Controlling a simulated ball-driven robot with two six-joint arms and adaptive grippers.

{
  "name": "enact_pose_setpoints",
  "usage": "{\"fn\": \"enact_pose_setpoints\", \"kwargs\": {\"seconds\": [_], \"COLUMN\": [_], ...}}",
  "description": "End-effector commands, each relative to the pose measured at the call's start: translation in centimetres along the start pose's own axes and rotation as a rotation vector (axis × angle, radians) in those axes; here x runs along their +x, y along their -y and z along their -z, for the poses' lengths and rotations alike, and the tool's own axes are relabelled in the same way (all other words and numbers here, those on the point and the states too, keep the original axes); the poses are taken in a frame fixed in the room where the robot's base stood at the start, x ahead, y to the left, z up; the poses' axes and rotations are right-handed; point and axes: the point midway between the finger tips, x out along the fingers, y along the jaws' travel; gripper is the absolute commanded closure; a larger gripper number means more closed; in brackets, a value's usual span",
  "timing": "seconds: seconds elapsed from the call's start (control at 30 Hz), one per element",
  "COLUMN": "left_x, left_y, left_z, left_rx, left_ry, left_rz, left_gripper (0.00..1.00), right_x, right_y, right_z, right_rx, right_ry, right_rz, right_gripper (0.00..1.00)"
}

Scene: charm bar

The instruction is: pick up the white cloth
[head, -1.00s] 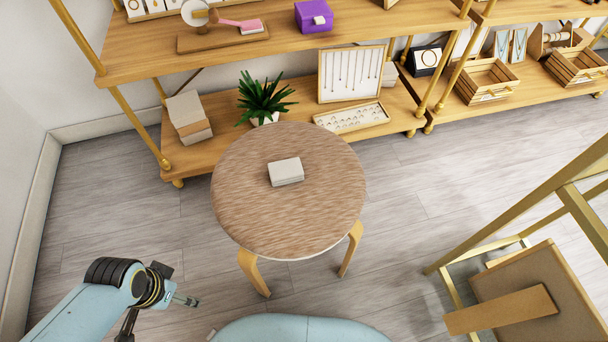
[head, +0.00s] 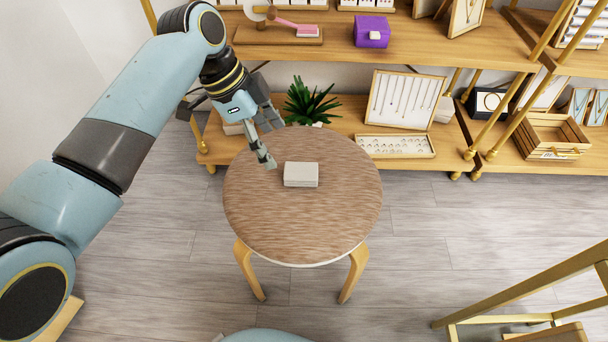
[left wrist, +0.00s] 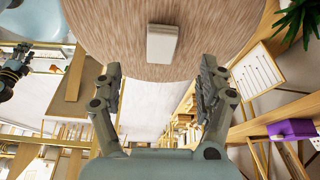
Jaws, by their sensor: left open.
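The white cloth (head: 301,174) is a small folded block lying on the round wooden stool (head: 302,226), near the middle of its top. It also shows in the left wrist view (left wrist: 162,43), beyond the fingertips. My left gripper (head: 269,142) is above the stool's back left part, to the left of the cloth and apart from it. In the left wrist view my left gripper (left wrist: 157,75) is open and empty, its fingers spread wide.
A wooden shelf (head: 350,150) stands behind the stool, with a green plant (head: 309,102), a necklace display (head: 403,98) and a purple box (head: 372,32). A gold-framed piece (head: 520,290) stands at lower right. The floor right of the stool is clear.

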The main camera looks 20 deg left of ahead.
Motion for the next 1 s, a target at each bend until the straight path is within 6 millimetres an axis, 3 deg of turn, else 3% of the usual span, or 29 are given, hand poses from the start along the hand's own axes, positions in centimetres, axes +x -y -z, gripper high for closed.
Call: {"fn": "enact_pose_setpoints", "kwargs": {"seconds": [0.17, 0.4, 0.63, 0.8, 1.0], "left_x": [0.6, 4.7, 7.4, 9.3, 10.2], "left_y": [0.6, 0.4, 0.3, 0.2, 0.2], "left_z": [1.0, 1.0, 1.4, 1.6, 1.7], "left_rx": [0.065, 0.061, 0.061, 0.06, 0.061], "left_ry": [-0.02, -0.019, -0.019, -0.018, -0.017], "left_rz": [-0.013, -0.015, -0.014, -0.013, -0.01], "left_gripper": [0.25, 0.25, 0.25, 0.25, 0.25], "right_x": [0.6, 1.9, 2.8, 1.9, 1.1], "right_y": [-0.3, -0.5, -1.4, -1.2, -0.8], "right_z": [-0.2, 0.6, 1.3, 4.7, 6.5], "right_rx": [-0.002, -0.004, -0.01, -0.017, -0.018], "right_ry": [0.01, 0.014, 0.017, 0.001, -0.004], "right_rz": [-0.004, -0.008, -0.019, -0.018, -0.015], "right_gripper": [0.6, 0.6, 0.6, 0.6, 0.6]}}
